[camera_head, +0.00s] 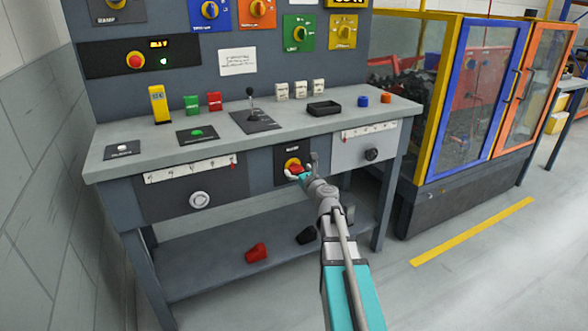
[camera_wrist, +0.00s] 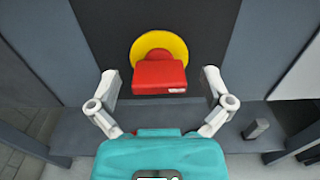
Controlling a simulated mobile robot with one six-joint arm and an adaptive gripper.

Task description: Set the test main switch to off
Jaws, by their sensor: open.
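The main switch (camera_head: 292,163) is a red handle on a yellow disc, on a dark panel in the bench front. In the wrist view its red block-shaped handle (camera_wrist: 160,72) faces me, with the yellow disc (camera_wrist: 158,42) behind it. A small white mark is at the handle's lower right. My gripper (camera_wrist: 161,82) is open, one finger on each side of the handle, with gaps to both. In the head view my gripper (camera_head: 299,174) is at the switch and partly covers it. The panel label is too small to read surely.
The grey bench top (camera_head: 320,125) carries a joystick (camera_head: 252,105), small blocks and a black tray (camera_head: 324,108). Several rotary switches are on the wall panel above. A red object (camera_head: 257,253) lies on the lower shelf. A fenced cell (camera_head: 440,100) stands right; floor between is clear.

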